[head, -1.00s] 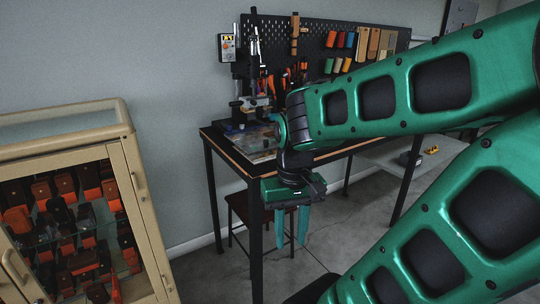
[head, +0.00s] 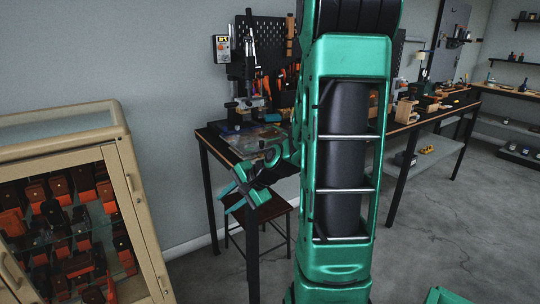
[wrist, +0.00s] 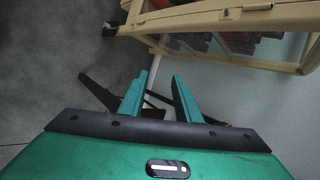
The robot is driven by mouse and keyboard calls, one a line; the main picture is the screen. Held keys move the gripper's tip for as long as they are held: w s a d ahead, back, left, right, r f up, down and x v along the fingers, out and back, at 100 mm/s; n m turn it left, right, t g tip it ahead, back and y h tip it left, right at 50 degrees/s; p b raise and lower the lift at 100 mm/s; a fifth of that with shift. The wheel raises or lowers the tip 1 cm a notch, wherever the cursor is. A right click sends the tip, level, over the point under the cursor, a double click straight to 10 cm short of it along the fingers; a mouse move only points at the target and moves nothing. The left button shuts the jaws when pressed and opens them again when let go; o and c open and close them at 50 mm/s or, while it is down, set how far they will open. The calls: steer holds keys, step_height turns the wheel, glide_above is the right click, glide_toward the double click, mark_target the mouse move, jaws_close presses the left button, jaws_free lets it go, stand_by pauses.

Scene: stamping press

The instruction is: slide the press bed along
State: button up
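The stamping press (head: 249,70), dark and upright, stands at the left end of the workbench in the head view. Its bed (head: 246,104) is low at the press's foot and too small here to make out in detail. My gripper (head: 226,199) is left of my arm, in front of and below the bench's near edge, apart from the press. In the wrist view my gripper (wrist: 160,76) has its two green fingers spread with nothing between them. The press does not show in the wrist view.
A tan glass cabinet (head: 128,170) with dark and orange items stands at the left; its frame also shows in the wrist view (wrist: 225,20). A stool (head: 262,212) stands under the workbench (head: 222,150). A tool pegboard (head: 272,35) is behind the press. Floor is open at right.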

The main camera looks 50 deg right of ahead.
steer(key=w+d+r+m+t, duration=0.2)
steer(key=w+d+m+t, duration=0.2)
steer(key=w+d+m, duration=0.15)
steer(key=m+t+h, duration=0.5)
steer(key=m+h, duration=0.3)
steer(key=m, duration=0.9)
glide_toward(263, 144)
steer(key=w, duration=0.1)
steer(key=x, duration=0.7)
steer(key=shift+w+d, duration=0.15)
steer(key=shift+w, duration=0.3)
steer(key=shift+c, duration=1.1)
jaws_close()
